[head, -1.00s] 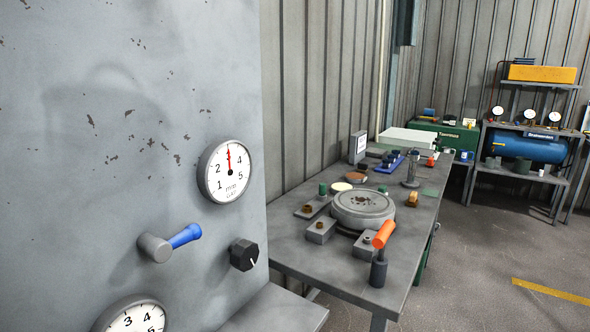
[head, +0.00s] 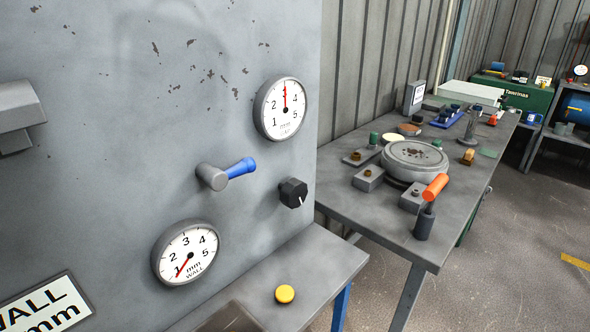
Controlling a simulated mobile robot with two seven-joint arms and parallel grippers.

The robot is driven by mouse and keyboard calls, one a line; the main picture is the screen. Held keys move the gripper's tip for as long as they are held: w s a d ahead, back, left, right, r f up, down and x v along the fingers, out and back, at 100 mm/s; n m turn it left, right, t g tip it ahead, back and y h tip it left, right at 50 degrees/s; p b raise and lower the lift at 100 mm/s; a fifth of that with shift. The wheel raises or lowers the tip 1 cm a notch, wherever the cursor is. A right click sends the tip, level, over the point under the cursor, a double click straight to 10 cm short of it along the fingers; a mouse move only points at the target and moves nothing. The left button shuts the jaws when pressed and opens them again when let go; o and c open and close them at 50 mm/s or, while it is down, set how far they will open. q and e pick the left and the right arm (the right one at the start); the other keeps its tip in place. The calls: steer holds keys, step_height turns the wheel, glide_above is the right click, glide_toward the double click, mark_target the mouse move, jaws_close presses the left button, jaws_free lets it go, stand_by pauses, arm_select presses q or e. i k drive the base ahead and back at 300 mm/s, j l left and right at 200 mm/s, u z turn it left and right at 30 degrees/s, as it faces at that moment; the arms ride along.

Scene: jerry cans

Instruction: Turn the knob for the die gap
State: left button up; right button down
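A black knob (head: 292,193) with a white pointer line sits on the grey machine panel (head: 110,130), its line pointing down and slightly right. Above it is a round white dial (head: 281,108) marked in mm, its lower word too small to read now; its red needle points up, near 3. A lever with a blue handle (head: 240,168) sticks out left of the knob. A lower dial (head: 186,252) reads "mm WALL", its red needle near 1. Neither of my grippers shows in the head view.
A yellow button (head: 285,294) is on the grey shelf (head: 330,262) below the knob. A workbench (head: 440,225) stands right of the panel, with a round metal die (head: 415,160) and an orange-handled tool (head: 435,187). A partly cut-off "WALL mm" sign (head: 42,306) is at lower left. Open floor lies at right.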

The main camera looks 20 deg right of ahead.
mark_target(293, 193)
steer(key=i+l+u, duration=0.15)
steer(key=l+u, duration=0.15)
steer(key=l, duration=0.55)
steer(key=l+u, duration=0.3)
steer(key=l, duration=0.5)
steer(key=i, duration=0.05)
